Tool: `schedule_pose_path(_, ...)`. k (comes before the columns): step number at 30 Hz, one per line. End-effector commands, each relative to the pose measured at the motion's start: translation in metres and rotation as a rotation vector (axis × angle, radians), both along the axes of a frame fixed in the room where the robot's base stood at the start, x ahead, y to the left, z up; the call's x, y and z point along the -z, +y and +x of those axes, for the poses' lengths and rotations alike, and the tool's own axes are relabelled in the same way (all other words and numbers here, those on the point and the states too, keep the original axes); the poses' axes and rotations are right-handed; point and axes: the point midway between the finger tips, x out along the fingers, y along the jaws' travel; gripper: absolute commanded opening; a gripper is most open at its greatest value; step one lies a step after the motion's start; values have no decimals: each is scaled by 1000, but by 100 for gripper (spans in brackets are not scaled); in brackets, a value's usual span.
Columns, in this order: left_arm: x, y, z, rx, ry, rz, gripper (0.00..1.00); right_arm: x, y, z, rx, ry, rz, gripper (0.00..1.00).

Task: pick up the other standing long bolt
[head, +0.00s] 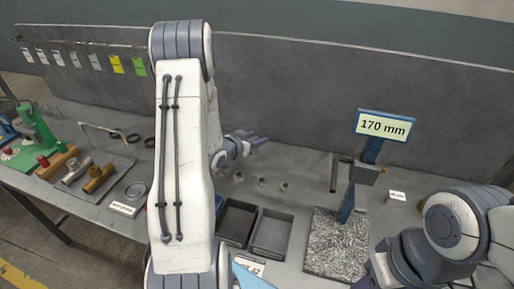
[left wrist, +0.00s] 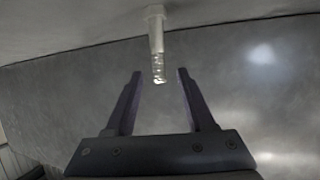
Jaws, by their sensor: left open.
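A long bolt (left wrist: 157,45) shows in the left wrist view, with its wider head at the top of the picture against the light grey surface. Its shiny threaded end points down the picture, between the fingertips or just beyond them. My left gripper (left wrist: 160,72) is open, with one finger on each side of the bolt and a gap to both. In the head view my left gripper (head: 255,139) is above the back of the bench. I cannot make out the bolt there. My right arm shows at the lower right, but its gripper does not.
Several small metal pieces (head: 261,181) stand below the gripper. Two dark bins (head: 271,232) are in front of them. A blue stand with a 170 mm sign (head: 384,126) rises to the right. A tray with fittings (head: 84,182) lies left. A grey panel (head: 290,85) closes the back.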

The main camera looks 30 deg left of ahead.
Motion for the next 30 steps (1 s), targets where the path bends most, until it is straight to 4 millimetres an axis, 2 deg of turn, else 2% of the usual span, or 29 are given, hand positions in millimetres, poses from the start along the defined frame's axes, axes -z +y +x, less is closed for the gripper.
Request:
schedule_pose_path(3,12,-1,16,3,2,-1,54,-4,0,0,0,0,0,50)
schedule_pose_path(7,17,0,31,1,-1,1,54,-5,0,0,0,0,0,50)
schedule_pose_path(16,19,0,35,-1,0,0,54,-5,0,0,0,0,0,50)
schedule_pose_path(20,19,0,35,-1,0,0,5,-5,0,0,0,0,0,50)
schedule_pose_path(21,19,0,35,-1,0,0,0,-5,0,0,0,0,0,50)
schedule_pose_path(30,18,0,35,-1,-1,0,0,-6,0,0,0,0,0,50)
